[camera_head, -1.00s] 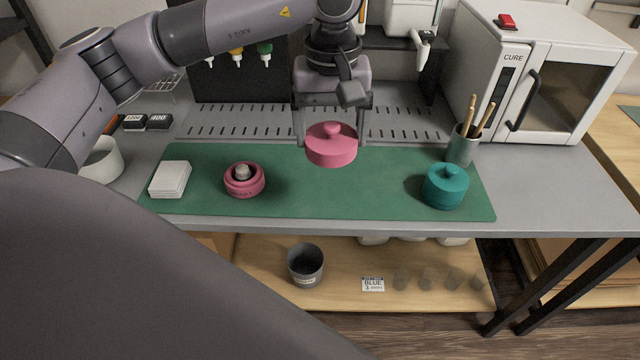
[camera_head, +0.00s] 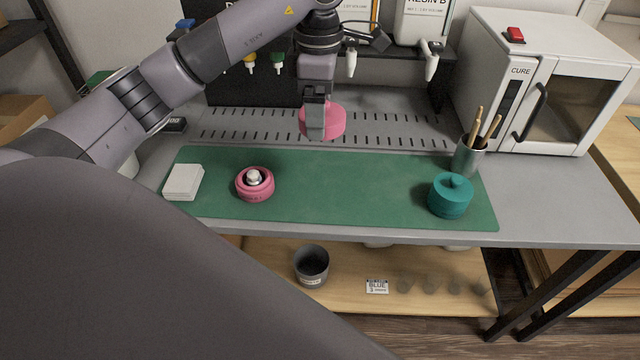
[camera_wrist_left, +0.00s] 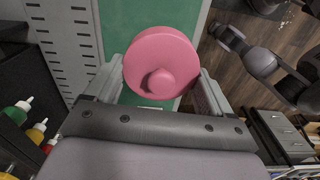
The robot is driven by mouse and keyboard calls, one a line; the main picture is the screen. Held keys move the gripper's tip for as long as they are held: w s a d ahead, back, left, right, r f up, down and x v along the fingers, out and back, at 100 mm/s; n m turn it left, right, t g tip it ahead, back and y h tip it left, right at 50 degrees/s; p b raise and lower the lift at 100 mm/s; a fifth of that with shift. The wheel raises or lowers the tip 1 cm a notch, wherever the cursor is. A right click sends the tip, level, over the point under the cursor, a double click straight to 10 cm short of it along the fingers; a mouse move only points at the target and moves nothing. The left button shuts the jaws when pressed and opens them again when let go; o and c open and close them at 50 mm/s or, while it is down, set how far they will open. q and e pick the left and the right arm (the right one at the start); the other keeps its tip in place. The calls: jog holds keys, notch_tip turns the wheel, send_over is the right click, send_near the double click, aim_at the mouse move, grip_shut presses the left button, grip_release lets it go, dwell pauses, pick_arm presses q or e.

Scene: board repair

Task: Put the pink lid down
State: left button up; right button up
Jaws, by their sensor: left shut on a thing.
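The pink lid (camera_head: 334,118) is a round disc with a knob, held above the rear edge of the green mat (camera_head: 340,188). My left gripper (camera_head: 316,132) is shut on it. In the left wrist view the lid (camera_wrist_left: 166,58) sits between the two fingers of the gripper (camera_wrist_left: 160,82), knob towards the camera. The pink pot (camera_head: 255,190) stands uncovered on the mat at the left, with a grey-white piece inside. My right gripper is not in view.
A teal lidded pot (camera_head: 450,197) stands at the mat's right end, near a grey cup of wooden-handled tools (camera_head: 467,157). White pads (camera_head: 183,182) lie at the left. The white curing oven (camera_head: 530,85) stands at the back right. The middle of the mat is clear.

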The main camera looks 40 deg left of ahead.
pick_arm(q)
send_over(319, 192)
notch_tip(319, 192, down, 13)
jog(key=shift+f, duration=2)
jog(key=shift+f+b, duration=0.2)
jog(key=shift+b, duration=0.15)
jog(key=o, duration=0.9)
jog(key=shift+c, duration=0.2)
jog(key=shift+r, duration=0.1)
